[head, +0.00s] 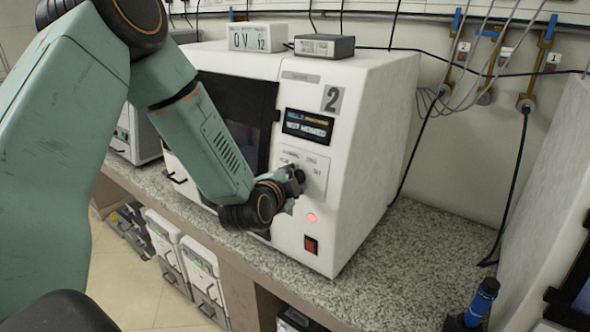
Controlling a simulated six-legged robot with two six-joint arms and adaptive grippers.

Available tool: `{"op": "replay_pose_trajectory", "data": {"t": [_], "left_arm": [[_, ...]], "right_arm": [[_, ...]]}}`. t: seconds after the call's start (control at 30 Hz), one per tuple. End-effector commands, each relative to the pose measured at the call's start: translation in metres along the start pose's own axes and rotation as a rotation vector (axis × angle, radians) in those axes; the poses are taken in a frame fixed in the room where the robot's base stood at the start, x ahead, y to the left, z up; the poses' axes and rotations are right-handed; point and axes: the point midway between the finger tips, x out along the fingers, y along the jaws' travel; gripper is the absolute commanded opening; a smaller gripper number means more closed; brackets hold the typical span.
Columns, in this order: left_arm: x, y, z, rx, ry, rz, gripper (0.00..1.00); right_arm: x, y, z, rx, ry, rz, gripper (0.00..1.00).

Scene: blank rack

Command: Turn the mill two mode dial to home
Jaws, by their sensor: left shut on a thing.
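Mill two (364,120) is a white machine with a large "2" on its front, standing on a speckled counter. Its small screen (308,125) appears to read "not homed". Below the screen is a light panel (317,165) with small printed labels and the mode dial. My left arm comes in from the left, and its gripper (297,182) is at this panel, shut on the dial. The gripper hides most of the dial, so its pointing direction cannot be seen. My right gripper is not in view.
A red-lit button (311,217) and a red switch (311,244) sit below the panel. Two small boxes lie on top of the mill. Cables hang along the wall.

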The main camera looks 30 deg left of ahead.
Motion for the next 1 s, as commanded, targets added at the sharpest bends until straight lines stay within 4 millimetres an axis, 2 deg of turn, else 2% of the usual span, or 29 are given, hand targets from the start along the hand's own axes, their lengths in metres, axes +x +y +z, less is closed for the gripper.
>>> {"op": "replay_pose_trajectory", "data": {"t": [0.03, 0.5, 1.0], "left_arm": [[0.000, -0.009, 0.000, -0.048, -0.005, 0.001, 0.02], [0.001, -0.009, 0.002, -0.477, -0.003, 0.132, 0.02], [0.002, -0.007, 0.005, -0.872, -0.002, 0.258, 0.02]], "right_arm": [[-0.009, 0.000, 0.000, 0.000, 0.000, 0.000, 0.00], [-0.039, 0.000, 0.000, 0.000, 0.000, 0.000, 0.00], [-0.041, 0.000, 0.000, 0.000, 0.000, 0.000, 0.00]]}}
